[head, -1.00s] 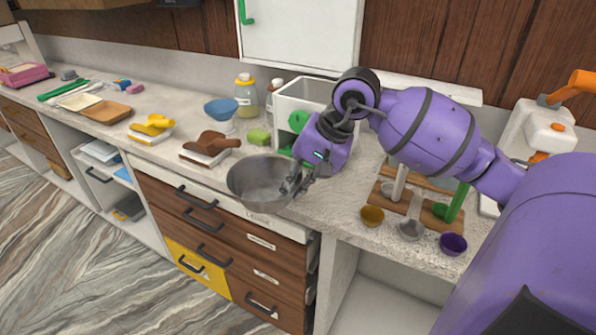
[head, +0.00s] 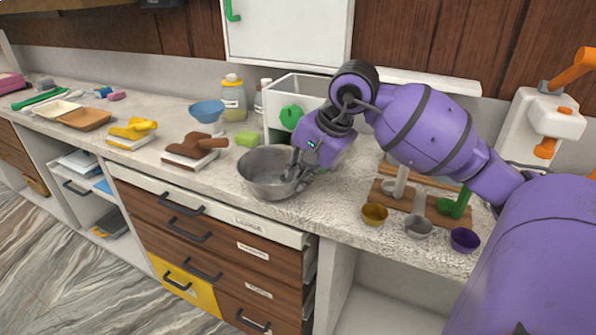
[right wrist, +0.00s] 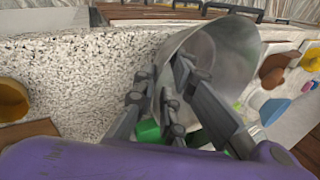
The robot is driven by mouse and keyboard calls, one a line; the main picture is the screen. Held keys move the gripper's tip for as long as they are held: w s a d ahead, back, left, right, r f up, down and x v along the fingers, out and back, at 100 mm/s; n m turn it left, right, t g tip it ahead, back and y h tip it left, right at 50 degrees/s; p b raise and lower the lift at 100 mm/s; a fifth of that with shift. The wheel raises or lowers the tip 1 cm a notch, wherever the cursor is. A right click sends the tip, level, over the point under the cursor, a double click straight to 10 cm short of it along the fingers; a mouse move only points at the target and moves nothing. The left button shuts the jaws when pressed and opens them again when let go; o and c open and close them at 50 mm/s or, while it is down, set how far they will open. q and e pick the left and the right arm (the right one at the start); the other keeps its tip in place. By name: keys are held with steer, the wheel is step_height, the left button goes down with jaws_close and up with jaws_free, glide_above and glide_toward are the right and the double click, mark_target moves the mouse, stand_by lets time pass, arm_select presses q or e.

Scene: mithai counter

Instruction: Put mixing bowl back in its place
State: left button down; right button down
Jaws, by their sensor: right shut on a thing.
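The mixing bowl (head: 262,181) is a grey metal bowl over the front part of the counter in the head view. My right gripper (head: 298,172) is shut on its right-hand rim. The bowl looks roughly upright; I cannot tell whether its base touches the counter. In the right wrist view the bowl (right wrist: 235,60) fills the upper middle, with the fingers of the gripper (right wrist: 180,100) at its wall. My left gripper is not in view.
A white bin (head: 290,88) with a green round part stands behind the bowl. Small cups (head: 374,213) lie to the right. The counter's front edge is close.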

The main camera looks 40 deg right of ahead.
steer(key=shift+f, duration=0.35)
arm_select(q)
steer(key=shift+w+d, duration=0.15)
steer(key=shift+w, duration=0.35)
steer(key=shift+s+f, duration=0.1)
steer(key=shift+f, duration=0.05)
arm_select(e)
steer(key=shift+f, duration=0.1)
arm_select(q)
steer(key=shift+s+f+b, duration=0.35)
steer(key=shift+b, duration=0.1)
arm_select(e)
steer(key=shift+f, duration=0.35)
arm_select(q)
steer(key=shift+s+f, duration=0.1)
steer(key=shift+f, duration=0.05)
arm_select(e)
steer(key=shift+f, duration=0.15)
steer(key=c, duration=1.7)
jaws_free()
steer(key=shift+c, duration=0.2)
steer(key=v, duration=1.2)
